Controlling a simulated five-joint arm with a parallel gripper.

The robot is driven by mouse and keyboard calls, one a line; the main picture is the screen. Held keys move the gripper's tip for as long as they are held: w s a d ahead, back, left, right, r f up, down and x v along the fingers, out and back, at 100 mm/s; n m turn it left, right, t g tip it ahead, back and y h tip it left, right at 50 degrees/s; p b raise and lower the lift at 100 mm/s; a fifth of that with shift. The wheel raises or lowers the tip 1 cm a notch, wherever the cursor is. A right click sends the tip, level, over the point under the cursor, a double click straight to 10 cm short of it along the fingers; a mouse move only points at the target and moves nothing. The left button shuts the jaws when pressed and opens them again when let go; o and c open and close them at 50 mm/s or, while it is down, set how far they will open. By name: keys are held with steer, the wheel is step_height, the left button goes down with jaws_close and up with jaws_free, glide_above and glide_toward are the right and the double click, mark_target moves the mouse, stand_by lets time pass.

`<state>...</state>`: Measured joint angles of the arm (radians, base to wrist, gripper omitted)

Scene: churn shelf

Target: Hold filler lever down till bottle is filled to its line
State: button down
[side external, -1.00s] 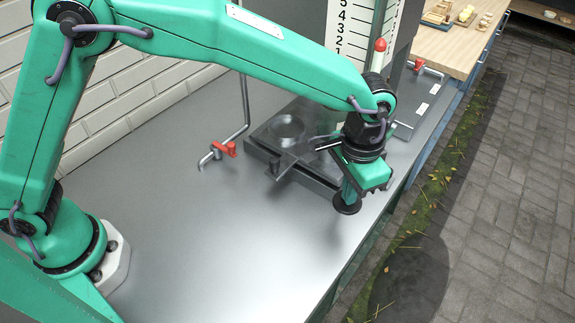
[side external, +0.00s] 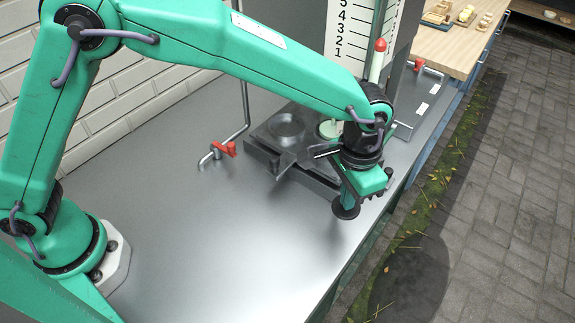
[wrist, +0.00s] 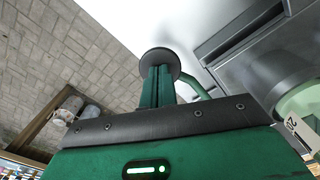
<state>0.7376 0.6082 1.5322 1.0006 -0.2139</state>
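A red-knobbed pale lever (side external: 379,58) stands upright beside the numbered scale in the side view; I cannot tell whether it is the filler lever. A pale green round thing (side external: 327,130), perhaps the bottle, shows just left of my wrist, partly hidden. A pale green, glass-like rounded shape (wrist: 303,102) is at the right of the wrist view. No fill line is readable. My gripper (side external: 364,182) is low over the counter's front right part, right of the dark tray.
A dark tray (side external: 262,157) with a round recess sits left of my wrist. A bent pipe with a red-handled tap (side external: 225,149) stands further left. The scale board (side external: 355,25) rises behind. The grey counter (side external: 240,235) is clear in front, ending at a right edge.

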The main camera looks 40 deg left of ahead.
steer(key=shift+f, duration=1)
stand_by(6.1)
steer(key=shift+w+r, duration=0.1)
steer(key=shift+r, duration=0.95)
